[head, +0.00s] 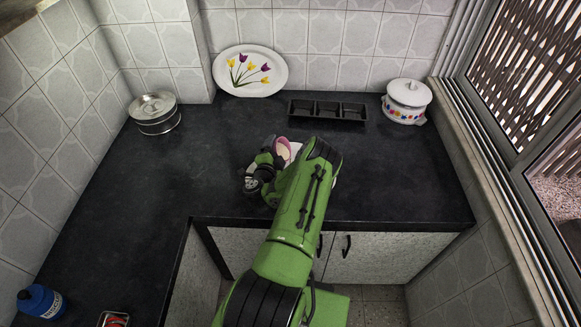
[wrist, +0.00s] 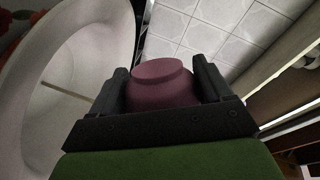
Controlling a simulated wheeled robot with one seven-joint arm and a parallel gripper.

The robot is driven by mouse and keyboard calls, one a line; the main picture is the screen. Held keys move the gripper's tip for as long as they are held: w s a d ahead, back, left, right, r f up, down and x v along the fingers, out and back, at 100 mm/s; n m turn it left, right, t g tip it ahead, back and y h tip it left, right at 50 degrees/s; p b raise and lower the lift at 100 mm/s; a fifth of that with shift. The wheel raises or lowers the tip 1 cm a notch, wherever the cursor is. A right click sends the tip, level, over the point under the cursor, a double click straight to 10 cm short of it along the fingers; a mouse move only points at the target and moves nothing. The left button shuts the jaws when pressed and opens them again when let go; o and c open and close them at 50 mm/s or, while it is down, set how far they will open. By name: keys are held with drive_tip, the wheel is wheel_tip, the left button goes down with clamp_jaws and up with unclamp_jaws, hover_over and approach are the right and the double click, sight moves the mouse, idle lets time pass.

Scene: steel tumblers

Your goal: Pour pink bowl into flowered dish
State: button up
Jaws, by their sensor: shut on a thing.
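The pink bowl (wrist: 163,88) sits between the two dark fingers of my gripper (wrist: 164,82), which is shut on it. Its foot ring shows in the wrist view, and it looks tilted. In the head view a part of the pink bowl (head: 282,149) shows just beyond my green arm. A wide white dish (wrist: 75,85) fills the left of the wrist view, close beside the bowl. In the head view my arm hides most of this dish, and only a white edge (head: 335,184) shows.
A tulip-painted oval platter (head: 250,72) leans on the back wall. A black three-part tray (head: 327,111), a lidded white pot (head: 405,103) and a steel tin (head: 155,114) stand along the back. A blue bottle (head: 40,303) is front left.

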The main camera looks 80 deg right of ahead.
drive_tip(key=shift+s+r+m+b, duration=0.25)
drive_tip(key=shift+m+b, duration=0.65)
drive_tip(key=shift+b, duration=1.2)
drive_tip(key=shift+s+f+m+t+b, duration=0.4)
drive_tip(key=shift+m+b, duration=0.4)
drive_tip(key=shift+b, duration=1)
drive_tip(key=shift+s+m+h+b, duration=0.1)
drive_tip(key=shift+m+h+b, duration=0.2)
drive_tip(key=shift+m+b, duration=0.35)
